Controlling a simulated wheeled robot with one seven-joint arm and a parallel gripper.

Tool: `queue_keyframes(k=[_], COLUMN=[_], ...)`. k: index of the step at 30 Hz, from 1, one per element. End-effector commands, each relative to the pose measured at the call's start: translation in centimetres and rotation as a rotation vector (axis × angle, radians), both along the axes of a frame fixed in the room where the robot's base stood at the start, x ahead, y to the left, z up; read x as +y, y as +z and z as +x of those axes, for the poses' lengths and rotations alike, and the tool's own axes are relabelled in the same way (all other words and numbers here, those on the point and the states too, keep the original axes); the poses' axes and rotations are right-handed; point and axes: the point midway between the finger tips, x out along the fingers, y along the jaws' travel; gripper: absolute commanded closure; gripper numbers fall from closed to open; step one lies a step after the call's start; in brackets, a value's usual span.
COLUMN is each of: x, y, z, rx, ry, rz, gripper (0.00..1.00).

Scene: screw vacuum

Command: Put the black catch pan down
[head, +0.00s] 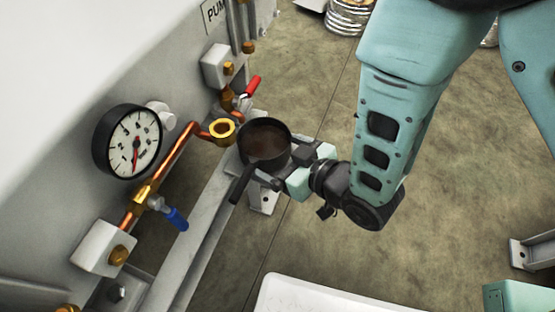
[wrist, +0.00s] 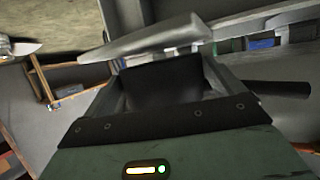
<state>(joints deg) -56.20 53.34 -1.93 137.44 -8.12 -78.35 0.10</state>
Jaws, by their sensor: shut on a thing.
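The black catch pan (head: 263,143) is a round, open pan with a brownish inside. In the head view it is beside the grey rail, just right of the open brass pipe end (head: 222,130). My gripper (head: 278,172) comes from the right and is shut on the pan at its near side. In the wrist view the dark pan (wrist: 163,82) fills the space between the fingers. Its underside is hidden in the head view, so I cannot tell whether it touches anything below.
A pressure gauge (head: 128,142), copper pipe (head: 176,160), blue-handled valve (head: 172,214) and red-handled valve (head: 250,88) line the machine at left. A white surface (head: 345,294) is at the bottom. Bare floor (head: 450,190) lies to the right.

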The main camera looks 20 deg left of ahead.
Motion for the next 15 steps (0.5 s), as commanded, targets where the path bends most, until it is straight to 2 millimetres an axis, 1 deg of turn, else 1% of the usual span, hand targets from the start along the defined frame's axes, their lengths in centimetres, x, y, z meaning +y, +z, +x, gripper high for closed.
queue_keyframes(k=[1,3,10,14,15], x=[0.04,0.38,0.42,0.41,0.38], y=[-1.21,-1.60,-1.37,-1.69,-1.71], z=[-0.05,0.01,0.07,0.07,0.05], rx=[0.000,-0.003,-0.002,-0.001,-0.001], ry=[0.001,0.002,0.000,0.000,0.000], rz=[-0.001,0.002,0.001,0.002,0.000], gripper=[0.39,0.39,0.39,0.39,0.01])
